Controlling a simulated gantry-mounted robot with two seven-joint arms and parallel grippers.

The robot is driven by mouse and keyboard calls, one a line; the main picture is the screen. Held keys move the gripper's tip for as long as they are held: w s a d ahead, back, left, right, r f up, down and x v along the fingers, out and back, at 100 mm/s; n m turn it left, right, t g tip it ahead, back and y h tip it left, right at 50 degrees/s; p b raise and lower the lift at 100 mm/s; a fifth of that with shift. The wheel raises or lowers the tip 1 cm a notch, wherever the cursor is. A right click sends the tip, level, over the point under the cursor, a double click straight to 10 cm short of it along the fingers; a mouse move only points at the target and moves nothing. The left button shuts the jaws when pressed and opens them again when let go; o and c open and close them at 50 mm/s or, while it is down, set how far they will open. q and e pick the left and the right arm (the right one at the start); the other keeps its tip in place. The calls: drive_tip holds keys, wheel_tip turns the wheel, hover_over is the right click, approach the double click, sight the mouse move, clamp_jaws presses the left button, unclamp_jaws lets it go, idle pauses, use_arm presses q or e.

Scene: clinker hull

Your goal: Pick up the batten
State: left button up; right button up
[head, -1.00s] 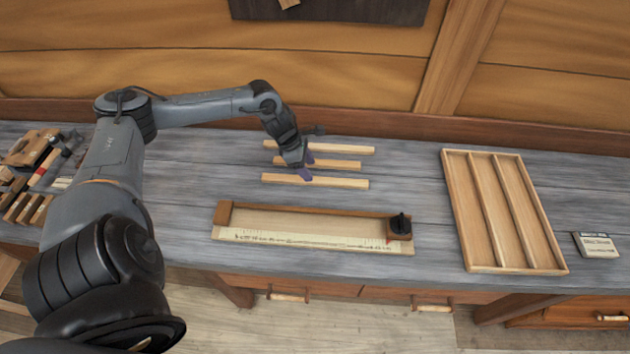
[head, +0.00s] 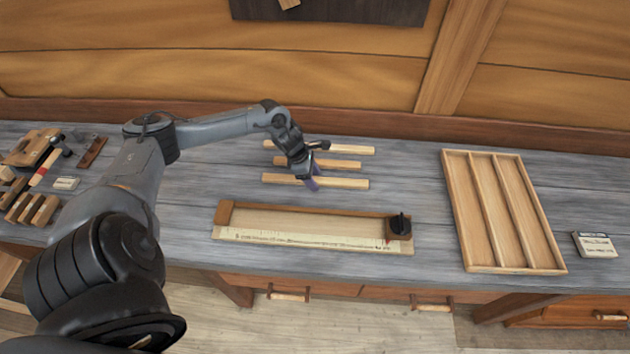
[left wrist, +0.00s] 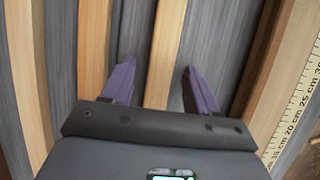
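Three pale wooden battens lie side by side on the grey bench in the head view: the back batten (head: 350,149), the middle batten (head: 342,164) and the front batten (head: 345,184). My left gripper (head: 312,184) is over the front batten. In the left wrist view, its purple fingers (left wrist: 158,72) are open, one on each side of the front batten (left wrist: 167,38). The middle batten (left wrist: 95,45) is left of the fingers and the back batten (left wrist: 22,70) farther left. I cannot tell the gripper's exact height. My right gripper is out of view.
A shallow measuring tray (head: 225,216) with a ruler and a dark stop (head: 400,226) lies in front of the battens. A slotted wooden tray (head: 460,210) and a small label card (head: 595,245) are at right. Tools (head: 40,150) lie at far left.

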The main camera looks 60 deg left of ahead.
use_arm(q)
clamp_jaws()
